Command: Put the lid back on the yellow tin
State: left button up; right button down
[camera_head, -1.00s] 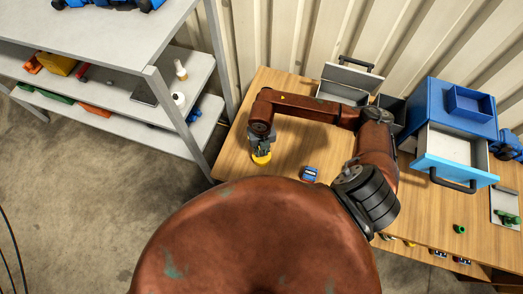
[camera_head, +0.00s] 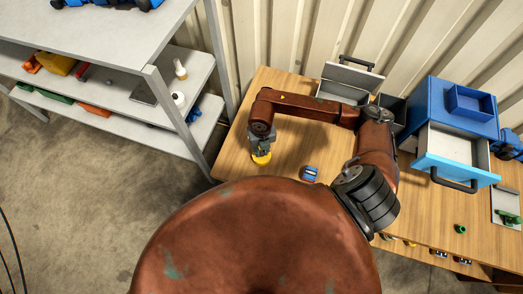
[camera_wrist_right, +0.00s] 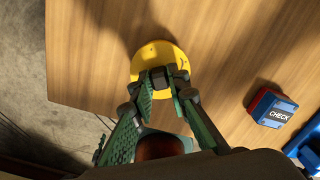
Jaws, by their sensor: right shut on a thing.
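A round yellow piece (camera_head: 262,159) is on the left part of the wooden table, right under my right gripper (camera_head: 262,146). In the right wrist view the yellow disc, which I take to be the lid (camera_wrist_right: 152,52), lies under my right fingertips (camera_wrist_right: 158,82). The fingers are closed around its middle, where a small dark part shows. The fingers hide part of the disc. I cannot tell whether the tin's body is beneath it or whether the lid sits flat on it. My left gripper is not in view.
A small blue and red block marked CHECK (camera_wrist_right: 271,108) lies right of the disc; it also shows in the head view (camera_head: 310,174). A blue drawer unit (camera_head: 455,112) stands open at right. A grey shelf (camera_head: 105,95) stands left. Bare table (camera_head: 240,120) surrounds the disc.

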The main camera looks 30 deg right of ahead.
dwell(0.4)
jog(key=c, duration=1.8)
grip_release()
jog(key=shift+o, duration=0.2)
jog(key=o, duration=0.5)
jog(key=shift+c, duration=0.2)
jog(key=shift+r, duration=0.1)
jog(key=shift+r+p, duration=2.1)
jog(key=shift+r, duration=1.3)
